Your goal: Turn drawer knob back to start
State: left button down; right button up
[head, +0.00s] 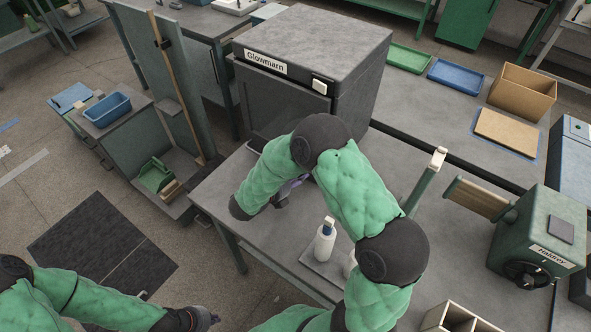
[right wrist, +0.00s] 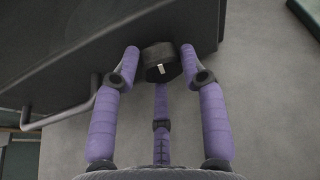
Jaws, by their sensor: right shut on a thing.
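In the right wrist view a dark round knob (right wrist: 158,52) with a white mark (right wrist: 161,69) on its face stands out from a dark panel. My right gripper (right wrist: 159,62) is shut on it, with purple fingers on its left and right sides and a third finger below. In the head view my right gripper (head: 291,189) is beside the front of the dark Glowmarn cabinet (head: 285,98), partly covered by my arm, and the knob is hidden. My left gripper (head: 207,318) is low at the bottom left, away from the table; its fingers are too small to read.
A bar handle (right wrist: 62,119) sticks out left of the knob in the right wrist view. In the head view a white bottle (head: 325,240) stands on the grey table near my right arm. The green Haldrey machine (head: 541,232) is at the right.

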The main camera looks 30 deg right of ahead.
jog(key=shift+s+f+n+p, duration=0.25)
jog(key=shift+f+n+p, duration=0.05)
jog(key=shift+f+p, duration=0.05)
jog(key=shift+g, duration=0.3)
jog(key=shift+f, duration=0.1)
jog(key=o, duration=1)
jog(key=shift+o, duration=0.4)
jog(key=shift+d, duration=0.1)
jog(key=shift+w+r, duration=0.15)
jog(key=shift+r, duration=0.15)
jog(key=shift+a+r, duration=0.1)
jog(key=shift+a, duration=0.2)
jog(key=v, duration=1.1)
jog(key=shift+a, duration=0.25)
